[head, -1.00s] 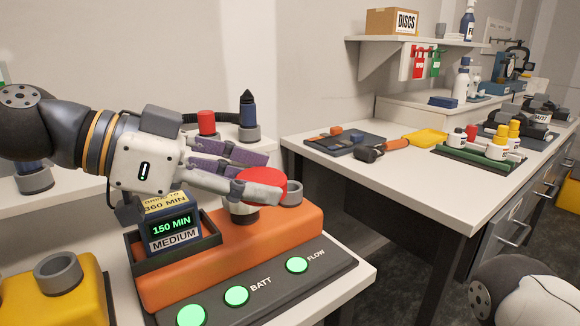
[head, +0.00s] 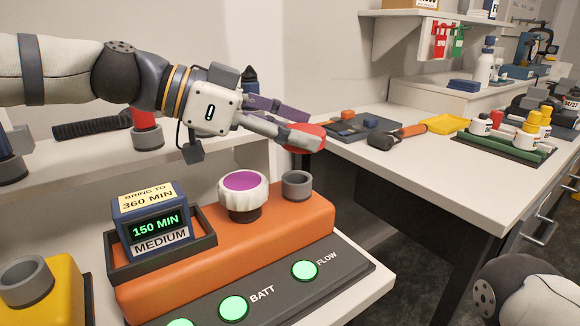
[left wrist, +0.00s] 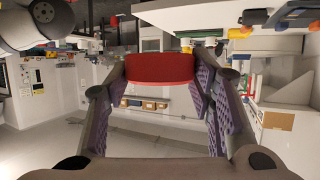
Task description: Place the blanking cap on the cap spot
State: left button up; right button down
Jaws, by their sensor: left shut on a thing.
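The blanking cap appears to be the red round piece (head: 312,130) in my left gripper (head: 303,126). My left gripper is shut on it and holds it in the air, above and beyond the orange unit (head: 235,250). In the left wrist view the red cap (left wrist: 160,68) sits between the two fingertips. On the orange unit a white ribbed fitting with a purple top (head: 243,192) stands uncovered. A grey ring holder (head: 297,185) beside it is empty. I cannot tell which place is the cap spot. My right gripper is out of view.
A blue timer box (head: 151,222) sits in a dark tray on the unit. A yellow block (head: 62,290) with a grey ring is at the left. The right-hand bench (head: 430,165) holds a tray (head: 365,127), a hammer-like tool (head: 397,137) and bottles; its front part is clear.

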pick_arm(q)
jog(key=w+f, duration=0.1)
jog(key=f, duration=0.1)
jog(key=w+f, duration=0.1)
jog(key=shift+w+a+f, duration=0.25)
jog(key=shift+w+a, duration=0.05)
jog(key=shift+w, duration=0.05)
jog(key=shift+w+a+f, duration=0.1)
jog(key=shift+w+f, duration=0.05)
jog(key=shift+f, duration=0.6)
jog(key=shift+w+f, duration=0.1)
jog(key=shift+f, duration=0.8)
jog(key=o, duration=1.3)
jog(key=shift+f, duration=0.1)
jog(key=shift+c, duration=0.2)
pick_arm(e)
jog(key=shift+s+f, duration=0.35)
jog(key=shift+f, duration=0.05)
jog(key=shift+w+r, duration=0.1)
